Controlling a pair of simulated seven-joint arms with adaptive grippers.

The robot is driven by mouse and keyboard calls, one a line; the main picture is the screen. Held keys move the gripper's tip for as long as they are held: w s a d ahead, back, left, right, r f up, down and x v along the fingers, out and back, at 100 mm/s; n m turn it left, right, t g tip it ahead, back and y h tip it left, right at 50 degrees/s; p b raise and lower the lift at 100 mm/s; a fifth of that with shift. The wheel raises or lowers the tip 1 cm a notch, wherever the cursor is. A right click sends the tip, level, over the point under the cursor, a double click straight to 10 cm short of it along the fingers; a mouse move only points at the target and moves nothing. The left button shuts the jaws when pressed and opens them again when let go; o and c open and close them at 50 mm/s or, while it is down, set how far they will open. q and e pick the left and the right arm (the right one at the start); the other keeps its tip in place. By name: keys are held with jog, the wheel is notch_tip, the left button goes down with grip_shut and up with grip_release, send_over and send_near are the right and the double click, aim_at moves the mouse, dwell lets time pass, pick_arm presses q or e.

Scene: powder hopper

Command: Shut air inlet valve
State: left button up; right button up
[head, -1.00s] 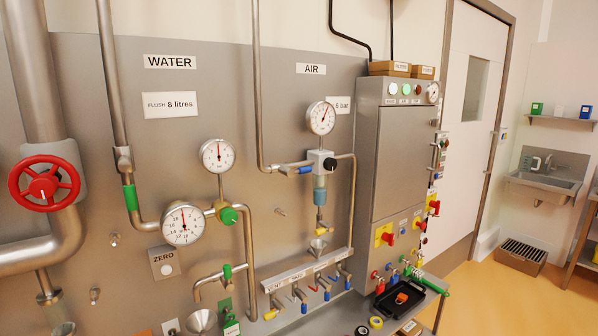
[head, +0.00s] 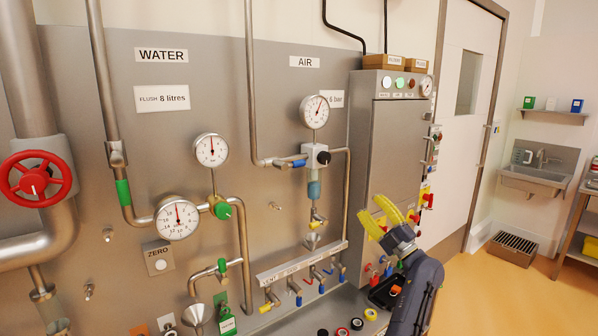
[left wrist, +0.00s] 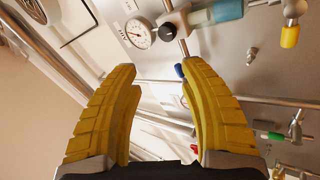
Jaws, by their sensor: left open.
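The air inlet valve has a blue lever (head: 298,163) on the horizontal pipe under the AIR sign (head: 304,62). The lever lies roughly along that pipe, left of the regulator with a black knob (head: 323,157). My left gripper (head: 385,207) has yellow fingers, spread apart and empty, in front of the grey cabinet, right of and lower in the picture than the valve. In the left wrist view, the open fingers (left wrist: 158,72) have a small blue part (left wrist: 179,70), probably the lever, partly behind the right finger. My right gripper is not in view.
An air gauge (head: 314,112) sits above the regulator, with a bluish bowl (head: 313,187) below it. The grey cabinet (head: 400,135) stands right of the air line. A row of small coloured valves (head: 295,290) and a black tray (head: 380,294) lie lower down.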

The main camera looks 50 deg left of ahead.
aim_at(302, 165)
pick_arm(q)
jog(key=s+a+r+n+g+h, duration=0.5)
jog(key=s+r+n+g, duration=0.2)
jog(key=r+n+g, duration=0.15)
jog(key=shift+t, duration=0.45)
jog(key=x, duration=1.6)
jog(key=shift+a+f, duration=0.2)
jog(key=shift+a, duration=0.05)
jog(key=shift+c, duration=0.3)
grip_shut()
